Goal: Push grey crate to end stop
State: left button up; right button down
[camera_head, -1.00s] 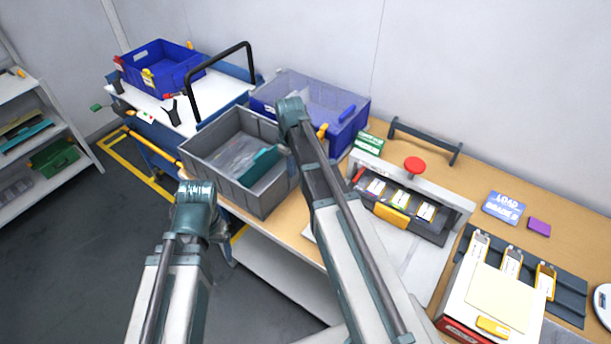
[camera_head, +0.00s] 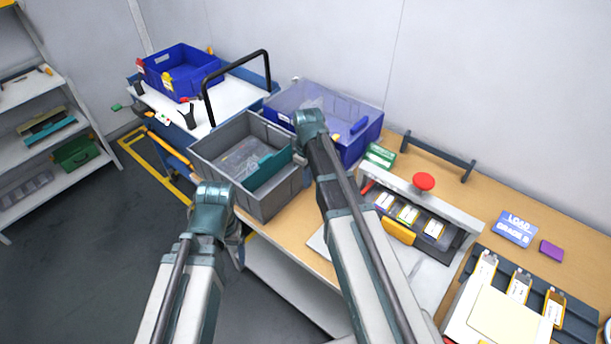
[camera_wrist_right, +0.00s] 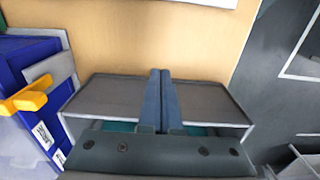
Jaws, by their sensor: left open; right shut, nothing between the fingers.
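The grey crate (camera_head: 278,204) sits at the left end of the wooden bench in the head view, with a teal divider and clear contents inside. Its grey wall also shows in the right wrist view (camera_wrist_right: 110,98). My right gripper (camera_wrist_right: 165,74) is shut and empty, its fingers reaching over the crate in that wrist view; whether they touch the wall I cannot tell. In the head view the right arm hides its fingers. My left gripper (camera_head: 234,242) is open, low beside the crate's near left side, mostly hidden by its wrist. I cannot make out the end stop.
A translucent blue bin (camera_head: 350,135) stands close behind the crate. A trolley (camera_head: 232,92) with a black handle and a blue crate (camera_head: 180,78) adjoins at the left. A fixture with a red knob (camera_head: 424,181) stands to the right.

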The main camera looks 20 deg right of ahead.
notch_tip(320, 180, up, 9)
jog(key=p, duration=0.8)
jog(key=shift+a, duration=0.25)
jog(key=shift+w, duration=0.15)
jog(key=s+a+f+m+h+b, duration=0.1)
jog(key=s+a+f+m+b, duration=0.1)
jog(key=s+a, duration=1.3)
jog(key=s+m, duration=0.1)
jog(key=s, duration=0.2)
jog(key=shift+s, duration=0.2)
